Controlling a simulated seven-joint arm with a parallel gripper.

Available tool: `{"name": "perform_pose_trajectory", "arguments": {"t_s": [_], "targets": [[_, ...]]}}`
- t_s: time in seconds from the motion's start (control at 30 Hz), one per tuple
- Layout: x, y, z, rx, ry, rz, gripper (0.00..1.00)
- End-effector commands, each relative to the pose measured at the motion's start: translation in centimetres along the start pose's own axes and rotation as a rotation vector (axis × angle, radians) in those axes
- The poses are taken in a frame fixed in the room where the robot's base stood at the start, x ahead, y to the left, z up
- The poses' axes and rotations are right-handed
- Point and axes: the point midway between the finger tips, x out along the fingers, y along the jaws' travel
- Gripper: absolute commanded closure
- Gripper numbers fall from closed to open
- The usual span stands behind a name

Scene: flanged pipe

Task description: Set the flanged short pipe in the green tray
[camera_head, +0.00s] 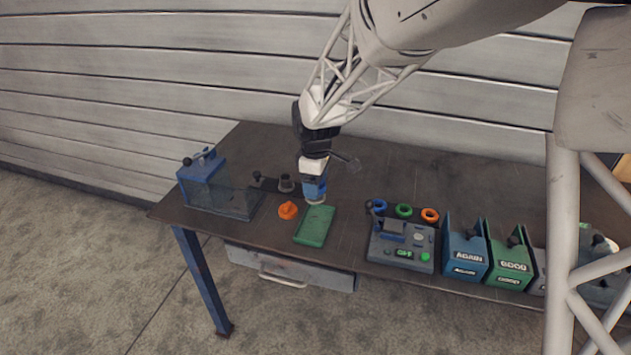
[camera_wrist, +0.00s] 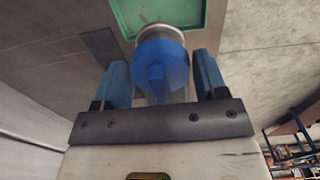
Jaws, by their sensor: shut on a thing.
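The green tray (camera_head: 315,227) lies on the dark table, empty as far as I see. It also shows at the top of the wrist view (camera_wrist: 204,12). My gripper (camera_head: 316,192) points down just behind the tray's far edge. In the wrist view my gripper (camera_wrist: 163,78) is shut on the flanged short pipe (camera_wrist: 161,62), which shows a blue round body and a pale rim at its far end. The pale end (camera_head: 315,202) shows below the fingers in the head view. Whether it touches the table or tray, I cannot tell.
An orange piece (camera_head: 288,210) stands just left of the tray, and a small grey piece (camera_head: 286,184) behind it. A blue fixture with a clear box (camera_head: 222,196) is at the left. A control box (camera_head: 401,246), colored rings and labelled bins (camera_head: 466,251) stand to the right.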

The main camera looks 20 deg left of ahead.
Motion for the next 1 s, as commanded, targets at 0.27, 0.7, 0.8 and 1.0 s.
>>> {"name": "perform_pose_trajectory", "arguments": {"t_s": [0.27,0.7,0.8,1.0], "targets": [[0.4,0.0,0.0,0.0,0.0,0.0,0.61],[1.0,0.0,0.0,0.0,0.0,0.0,0.61],[1.1,0.0,0.0,0.0,0.0,0.0,0.61],[1.4,0.0,0.0,0.0,0.0,0.0,0.61]]}}
